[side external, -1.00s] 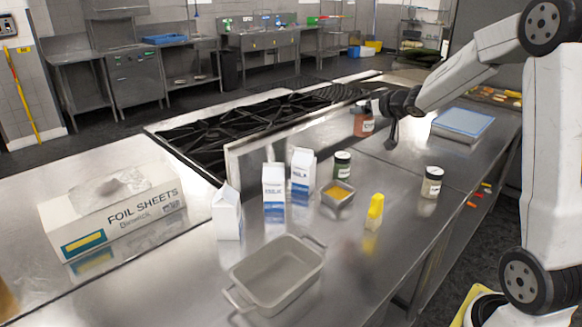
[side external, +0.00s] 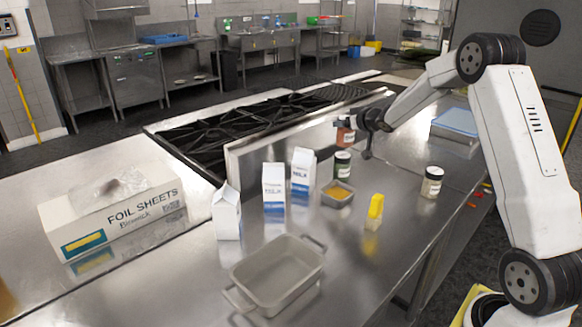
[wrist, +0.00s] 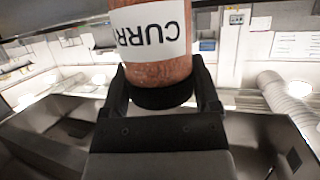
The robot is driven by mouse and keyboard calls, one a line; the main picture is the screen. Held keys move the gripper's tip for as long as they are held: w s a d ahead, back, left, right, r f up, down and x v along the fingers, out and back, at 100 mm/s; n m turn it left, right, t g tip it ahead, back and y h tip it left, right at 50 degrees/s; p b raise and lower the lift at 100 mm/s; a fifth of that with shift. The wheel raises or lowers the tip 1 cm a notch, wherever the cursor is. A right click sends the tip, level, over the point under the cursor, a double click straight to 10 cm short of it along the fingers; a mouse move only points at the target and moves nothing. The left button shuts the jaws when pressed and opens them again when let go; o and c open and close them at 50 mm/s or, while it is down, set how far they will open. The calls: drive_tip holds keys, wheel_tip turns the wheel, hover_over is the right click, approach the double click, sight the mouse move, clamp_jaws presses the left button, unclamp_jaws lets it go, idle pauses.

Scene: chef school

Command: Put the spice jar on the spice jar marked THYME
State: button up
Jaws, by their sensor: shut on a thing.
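My gripper (side external: 362,128) is shut on a spice jar (side external: 345,131) with reddish-brown contents and a white label. In the wrist view, the held jar (wrist: 160,70) sits between both fingers, and its partly visible label reads "CURR". In the side view the held jar is above and close to a dark-lidded jar with green contents (side external: 342,164), which stands upright on the counter. Whether the two touch is unclear. The labels on both standing jars are too small to read, so I cannot tell which says THYME.
Milk cartons (side external: 274,190) stand left of the green jar. A small metal tray with yellow contents (side external: 338,196) sits just in front of it. A yellow-topped item (side external: 375,210), a baking dish (side external: 278,272) and a foil box (side external: 115,215) occupy the counter (side external: 400,240). The stove (side external: 255,125) lies behind.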

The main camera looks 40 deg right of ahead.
sight(352, 132)
drive_tip(key=shift+w+f, duration=0.1)
drive_tip(key=shift+w+d+f, duration=0.15)
drive_tip(key=shift+w+f, duration=0.05)
drive_tip(key=shift+f, duration=1.55)
drive_tip(key=shift+f, duration=0.15)
drive_tip(key=o, duration=1.2)
drive_tip(key=shift+c, duration=0.2)
drive_tip(key=shift+v, duration=1.2)
drive_tip(key=v, duration=0.9)
drive_tip(key=shift+s+r, duration=0.25)
drive_tip(key=shift+s, duration=0.05)
